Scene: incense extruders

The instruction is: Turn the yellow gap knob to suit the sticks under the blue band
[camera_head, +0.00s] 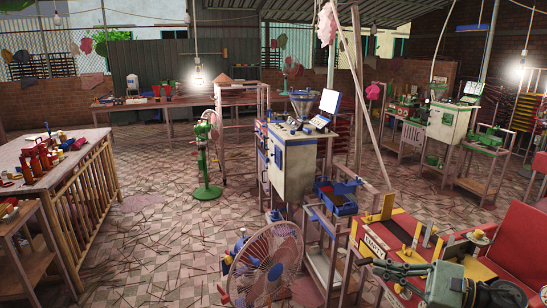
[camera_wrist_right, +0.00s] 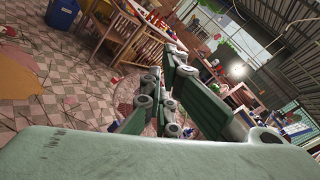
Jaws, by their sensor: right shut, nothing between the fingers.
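My right gripper (camera_head: 382,268) reaches in from the lower right in the head view, with its fingers pointing left over the front edge of the red bench. Its fingers (camera_wrist_right: 160,98) are shut and empty in the right wrist view. A small yellow knob-like piece (camera_head: 480,235) sits on the red bench to the right of the gripper. Another small yellow piece (camera_head: 405,254) is just behind the fingers. I cannot tell which is the gap knob. The sticks and the blue band cannot be made out. My left gripper is not in view.
The red bench (camera_head: 370,240) carries a yellow upright plate (camera_head: 388,206). A large fan (camera_head: 265,268) stands left of it, and a blue tray machine (camera_head: 337,196) behind. A white and blue extruder (camera_head: 293,165) stands farther back. Tiled floor lies open at left centre.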

